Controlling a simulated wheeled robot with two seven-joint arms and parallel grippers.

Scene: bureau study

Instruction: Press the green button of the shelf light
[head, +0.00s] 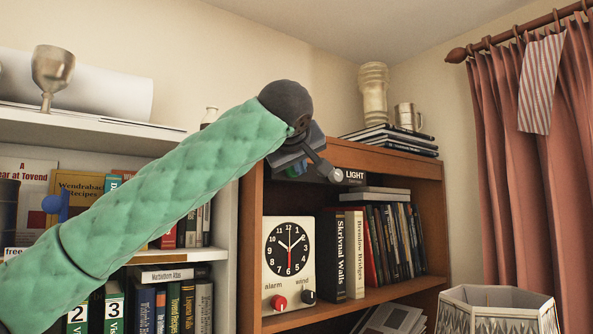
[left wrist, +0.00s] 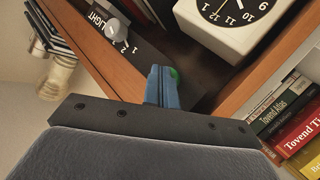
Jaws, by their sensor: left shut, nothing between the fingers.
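The shelf light's dark panel, lettered LIGHT (head: 354,177), is under the top board of the brown bookcase, partly hidden by my left gripper in the head view. In the left wrist view, the panel (left wrist: 140,42) carries a grey knob (left wrist: 118,29) with numbers beside it. The green button (left wrist: 174,74) shows as a small green patch at my blue fingertips, mostly hidden behind them. My left gripper (head: 297,168) is shut and empty, its fingertips (left wrist: 162,82) right at the button. I cannot tell whether they touch it. My right gripper is out of view.
A white clock (head: 289,262) with red and black knobs stands on the shelf below, beside upright books (head: 390,240). The bookcase's top board (head: 385,160) lies close above my gripper. A white shelf (head: 90,128) stands left, and a faceted lampshade (head: 497,310) at lower right.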

